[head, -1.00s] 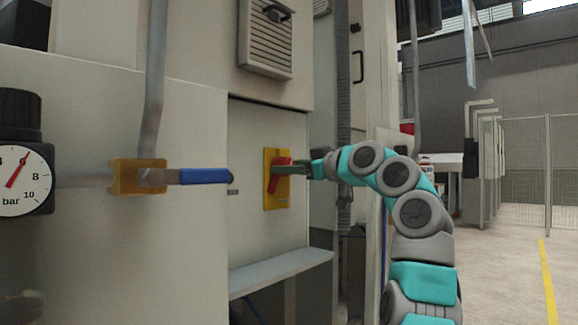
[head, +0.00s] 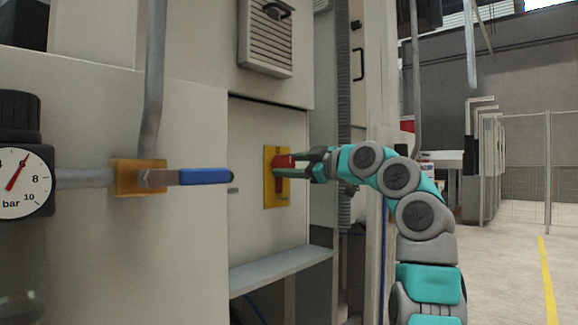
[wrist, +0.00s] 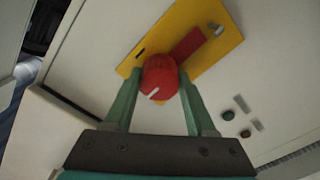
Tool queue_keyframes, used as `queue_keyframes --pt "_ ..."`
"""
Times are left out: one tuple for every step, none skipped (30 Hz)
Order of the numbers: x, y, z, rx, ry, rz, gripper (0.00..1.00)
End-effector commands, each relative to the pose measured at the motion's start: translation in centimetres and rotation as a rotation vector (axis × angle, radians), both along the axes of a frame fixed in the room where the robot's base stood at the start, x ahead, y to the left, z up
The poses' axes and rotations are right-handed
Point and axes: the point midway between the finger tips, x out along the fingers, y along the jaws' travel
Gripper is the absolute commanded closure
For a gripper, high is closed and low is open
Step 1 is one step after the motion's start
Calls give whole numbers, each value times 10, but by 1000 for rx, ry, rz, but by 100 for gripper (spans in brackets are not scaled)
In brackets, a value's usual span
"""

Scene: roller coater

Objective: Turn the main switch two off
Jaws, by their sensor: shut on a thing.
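The main switch is a red rotary handle (head: 284,161) on a yellow plate (head: 269,199), fixed to a light grey cabinet panel. In the wrist view the red handle (wrist: 160,77) sits between the two green fingers of my gripper (wrist: 158,98), with a white mark on its near end. The yellow plate (wrist: 225,42) shows behind it with a red strip and a metal stud. My gripper (head: 300,165) comes from the right in the head view and is shut on the red handle. The fingers hide part of the handle. Any printed switch labels are too small to read.
A blue-handled valve (head: 204,176) and a pressure gauge (head: 22,183) are to the left. A grey ledge (head: 282,271) juts out below the switch. Small buttons (wrist: 228,115) sit on the panel. Open floor (head: 505,270) lies to the right.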

Motion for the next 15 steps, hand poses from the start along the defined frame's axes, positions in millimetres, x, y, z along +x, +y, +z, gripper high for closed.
queue_keyframes --pt "0 0 0 -1 0 1 100" --pt "0 0 0 -1 0 1 100" --pt "0 0 0 -1 0 1 100" --pt "0 0 0 -1 0 1 100" --pt "0 1 0 -1 0 1 100" --pt "0 1 0 -1 0 1 100" --pt "0 1 0 -1 0 1 100" --pt "0 1 0 -1 0 1 42" --pt "0 1 0 0 0 1 37" --pt "0 1 0 0 0 1 34" --pt "0 1 0 0 0 1 31" --pt "0 0 0 0 0 1 26" --pt "0 0 0 1 0 1 23" --pt "0 0 0 1 0 1 19" --pt "0 0 0 1 0 1 15"
